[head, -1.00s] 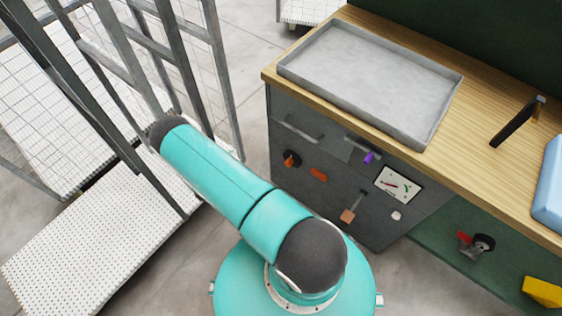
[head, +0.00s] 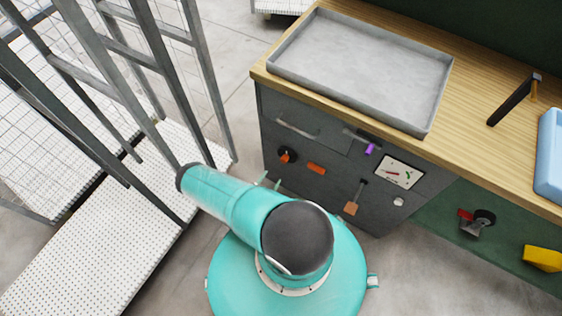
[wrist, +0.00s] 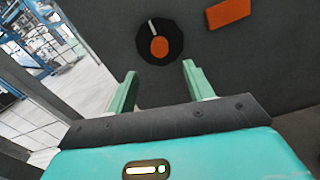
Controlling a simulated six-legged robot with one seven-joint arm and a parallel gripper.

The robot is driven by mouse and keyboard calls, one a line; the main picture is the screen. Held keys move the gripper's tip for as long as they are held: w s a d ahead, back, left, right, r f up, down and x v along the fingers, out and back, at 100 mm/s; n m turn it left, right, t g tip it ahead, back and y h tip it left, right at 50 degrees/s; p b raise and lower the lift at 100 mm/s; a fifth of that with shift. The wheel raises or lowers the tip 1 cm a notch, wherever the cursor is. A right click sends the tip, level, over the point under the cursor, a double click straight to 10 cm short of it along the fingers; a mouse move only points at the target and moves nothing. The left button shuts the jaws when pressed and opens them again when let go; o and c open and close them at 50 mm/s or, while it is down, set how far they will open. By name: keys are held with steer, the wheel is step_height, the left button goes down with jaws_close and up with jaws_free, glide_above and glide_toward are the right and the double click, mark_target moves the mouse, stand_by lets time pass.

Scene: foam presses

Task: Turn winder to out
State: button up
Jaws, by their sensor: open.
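A round black knob with an orange centre and a white mark, which looks like the winder (wrist: 172,32), is on the grey cabinet front. In the wrist view its white mark points up and slightly left. In the head view the same knob (head: 287,155) is at the cabinet's left side. My gripper (wrist: 158,82) is open and empty, its two pale green fingers spread below the knob in the wrist view, apart from it. In the head view the gripper (head: 267,182) shows only as finger tips beyond my arm. No "out" label is readable.
An orange block (wrist: 228,13) is right of the knob. The cabinet (head: 340,190) also bears handles, a purple part (head: 370,149), an orange-ended lever (head: 351,208) and a gauge (head: 400,171). A grey tray (head: 275,67) lies on the worktop. A metal rack stands at left.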

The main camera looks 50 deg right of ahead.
mark_target(283, 161)
steer(key=d, duration=0.6)
steer(key=w+d, duration=0.1)
steer(key=d, duration=0.3)
steer(key=shift+d, duration=0.1)
steer(key=shift+c, duration=0.2)
steer(key=c, duration=0.9)
